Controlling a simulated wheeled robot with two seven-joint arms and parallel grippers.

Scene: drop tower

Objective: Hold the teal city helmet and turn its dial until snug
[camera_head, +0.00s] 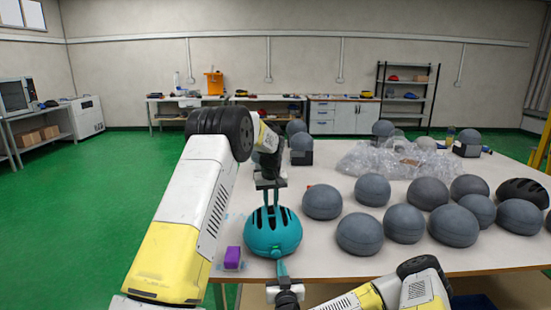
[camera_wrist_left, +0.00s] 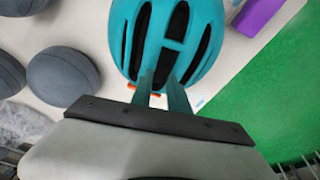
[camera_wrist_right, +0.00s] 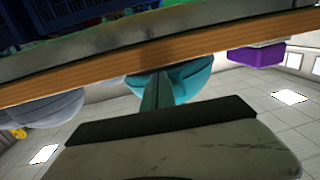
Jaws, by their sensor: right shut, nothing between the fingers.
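The teal city helmet (camera_head: 272,238) sits upright near the table's front edge, left of the grey helmets; it also shows in the left wrist view (camera_wrist_left: 200,50) and partly in the right wrist view (camera_wrist_right: 190,85). My left gripper (camera_head: 268,205) reaches down from behind. Its two slightly parted fingers (camera_wrist_left: 160,80) meet the helmet's rear part, around a rib between vents. My right gripper (camera_head: 281,264) is shut and empty at the helmet's near side, by the table edge; its closed fingers (camera_wrist_right: 157,92) overlap the helmet in view. I cannot make out the dial.
A purple block (camera_head: 233,256) lies left of the helmet. Several grey helmets (camera_head: 360,233) crowd the table to the right, with clear plastic wrap (camera_head: 385,160) behind and a black helmet (camera_head: 523,192) at far right. The table's wooden edge (camera_wrist_right: 100,75) is close to my right gripper.

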